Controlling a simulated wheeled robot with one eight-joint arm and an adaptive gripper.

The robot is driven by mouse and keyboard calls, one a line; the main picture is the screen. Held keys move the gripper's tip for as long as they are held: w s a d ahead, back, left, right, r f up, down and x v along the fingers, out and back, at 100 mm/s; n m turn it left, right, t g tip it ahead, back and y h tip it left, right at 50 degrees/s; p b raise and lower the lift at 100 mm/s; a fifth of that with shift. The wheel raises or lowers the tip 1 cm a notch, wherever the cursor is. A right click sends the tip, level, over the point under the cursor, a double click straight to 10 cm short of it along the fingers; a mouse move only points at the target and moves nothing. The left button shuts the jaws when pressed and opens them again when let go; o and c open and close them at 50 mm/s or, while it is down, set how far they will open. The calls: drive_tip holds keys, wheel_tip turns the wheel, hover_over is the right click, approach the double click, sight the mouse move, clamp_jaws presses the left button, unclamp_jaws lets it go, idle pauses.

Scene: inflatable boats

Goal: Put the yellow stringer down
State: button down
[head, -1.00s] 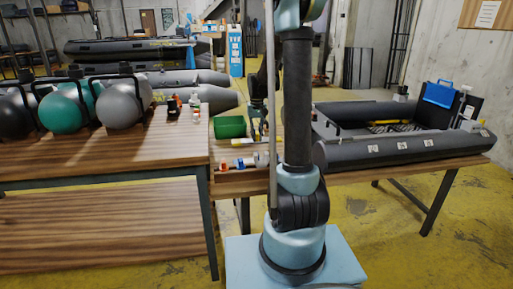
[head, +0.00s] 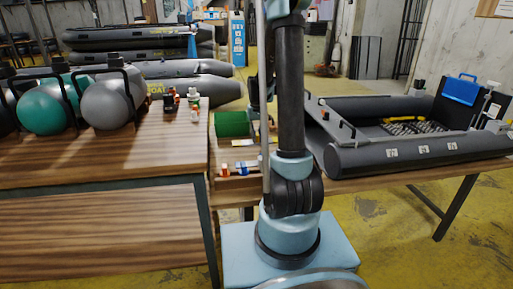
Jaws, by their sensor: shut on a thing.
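My gripper (head: 256,112) is small, dark and partly hidden behind my own arm in the head view. It is over the back of the right-hand workbench, beside the green container, and is shut on the yellow stringer. The stringer is mostly hidden behind my arm, so I cannot tell whether it touches the bench. Another yellow piece (head: 403,119) lies inside the grey inflatable boat at right.
The grey inflatable boat (head: 425,153) fills the right-hand bench, with a blue case (head: 461,90) at its end. A green container (head: 232,124) and small bottles (head: 224,169) stand left of my arm. Tanks (head: 117,103) stand on the left wooden bench (head: 120,155).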

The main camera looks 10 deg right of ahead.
drive_tip(key=shift+d+f, duration=0.2)
drive_tip(key=shift+f, duration=2.4)
drive_tip(key=c, duration=1.6)
unclamp_jaws()
drive_tip(key=shift+f, duration=0.1)
drive_tip(key=shift+o, duration=0.2)
drive_tip(key=shift+s, duration=0.1)
